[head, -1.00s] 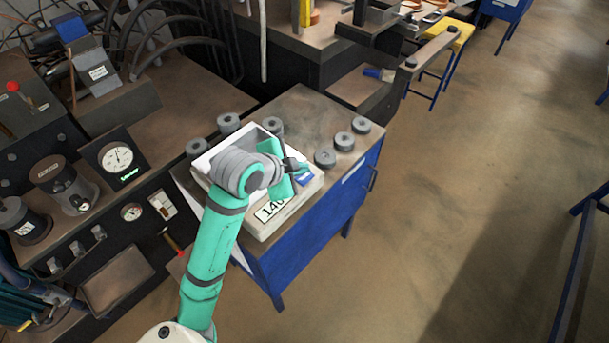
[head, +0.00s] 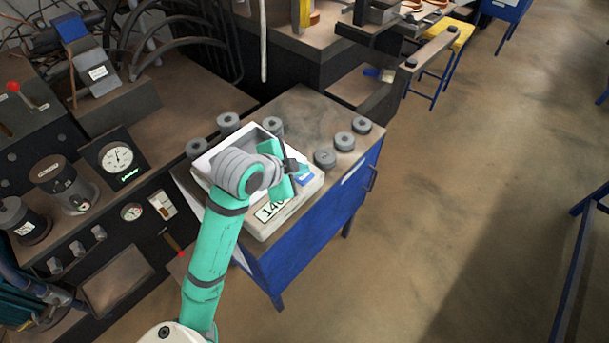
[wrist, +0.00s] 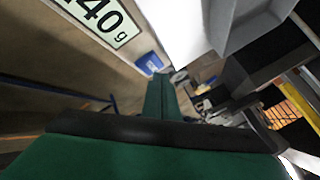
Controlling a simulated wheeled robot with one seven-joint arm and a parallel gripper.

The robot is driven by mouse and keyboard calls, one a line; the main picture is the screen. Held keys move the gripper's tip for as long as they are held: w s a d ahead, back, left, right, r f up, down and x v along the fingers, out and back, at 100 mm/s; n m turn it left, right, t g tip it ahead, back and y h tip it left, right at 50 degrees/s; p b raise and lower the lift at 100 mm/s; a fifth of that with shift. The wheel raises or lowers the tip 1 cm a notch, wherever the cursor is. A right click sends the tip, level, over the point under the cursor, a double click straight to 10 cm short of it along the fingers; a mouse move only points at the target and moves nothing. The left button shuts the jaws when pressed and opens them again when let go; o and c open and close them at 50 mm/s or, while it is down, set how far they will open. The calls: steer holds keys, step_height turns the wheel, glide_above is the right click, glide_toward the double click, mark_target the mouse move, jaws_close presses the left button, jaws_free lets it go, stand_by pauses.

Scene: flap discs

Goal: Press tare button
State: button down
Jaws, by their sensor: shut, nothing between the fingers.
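A white scale (head: 262,233) stands on the blue cabinet. Its display (head: 270,211) is partly covered by my arm in the head view and reads "40 g" in the part that shows in the wrist view (wrist: 103,18). The blue tare button (head: 305,180) is on the scale's right end; it also shows in the wrist view (wrist: 150,63), just left of my fingertips. My gripper (head: 297,170) is shut and empty, above that end of the scale. In the wrist view its green fingers (wrist: 160,82) lie together and point toward the button's side. Contact cannot be told.
A white open bin (head: 203,163) sits on the scale behind my wrist. Several grey discs (head: 325,158) lie on the cabinet top (head: 305,107) around it. A bench with gauges (head: 118,157) stands left. The floor at right (head: 440,230) is clear.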

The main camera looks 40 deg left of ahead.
mark_target(302, 179)
steer(key=shift+f, duration=0.3)
steer(key=shift+f, duration=0.35)
stand_by(0.7)
stand_by(0.3)
steer(key=shift+r, duration=0.8)
steer(key=shift+r, duration=2.5)
